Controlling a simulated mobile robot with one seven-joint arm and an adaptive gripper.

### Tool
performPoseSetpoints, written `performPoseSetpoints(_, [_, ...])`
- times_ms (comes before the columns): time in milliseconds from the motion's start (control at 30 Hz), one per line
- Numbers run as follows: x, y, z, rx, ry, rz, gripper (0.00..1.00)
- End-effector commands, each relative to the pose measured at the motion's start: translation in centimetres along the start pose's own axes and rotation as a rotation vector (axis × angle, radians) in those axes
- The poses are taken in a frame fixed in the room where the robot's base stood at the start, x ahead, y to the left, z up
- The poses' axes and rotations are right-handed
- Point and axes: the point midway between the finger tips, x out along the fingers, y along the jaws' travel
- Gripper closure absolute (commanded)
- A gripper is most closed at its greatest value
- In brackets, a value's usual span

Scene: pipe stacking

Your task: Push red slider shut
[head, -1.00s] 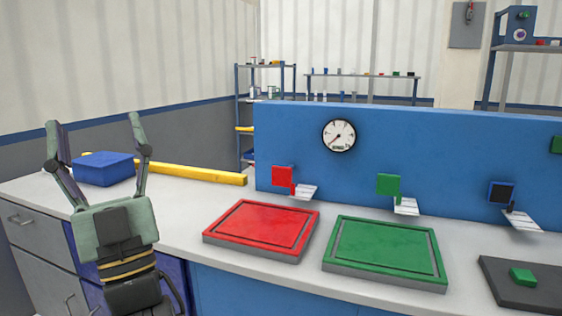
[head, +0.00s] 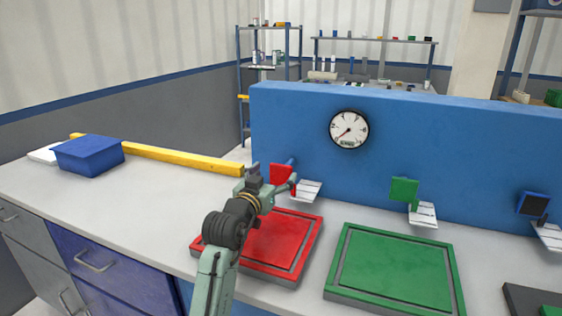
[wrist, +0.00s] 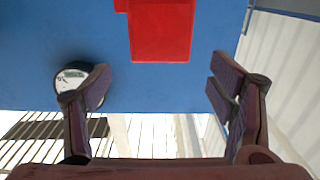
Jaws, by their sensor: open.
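The red slider (head: 281,174) is a small upright square tab on the front of the blue panel (head: 420,130), above the red tray. A white ribbed plate (head: 308,190) is beside it. My gripper (head: 273,175) is open and empty in front of the slider, with a finger to either side of it in the head view, partly hiding it. In the wrist view the red slider (wrist: 160,35) shows at top centre, sideways between the open fingers of my gripper (wrist: 160,68) and past their tips. I cannot tell whether they touch.
The red tray (head: 303,222) lies under my arm, with a green tray (head: 390,270) to its right. A blue box (head: 88,156) and a yellow bar (head: 170,158) are at left.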

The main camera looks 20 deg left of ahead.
Motion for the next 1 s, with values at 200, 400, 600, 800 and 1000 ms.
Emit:
performPoseSetpoints(200, [3.8, 0.0, -0.3, 0.001, -0.001, 0.0, 0.23])
performPoseSetpoints(400, [5.5, 0.0, -0.1, 0.001, 0.001, 0.0, 0.23])
performPoseSetpoints(600, [5.8, 0.0, 0.0, 0.001, 0.002, -0.001, 0.23])
performPoseSetpoints(800, [5.7, 0.0, -0.1, 0.001, 0.002, -0.001, 0.29])
performPoseSetpoints(1000, [5.7, 0.0, -0.1, 0.001, 0.002, -0.001, 0.43])
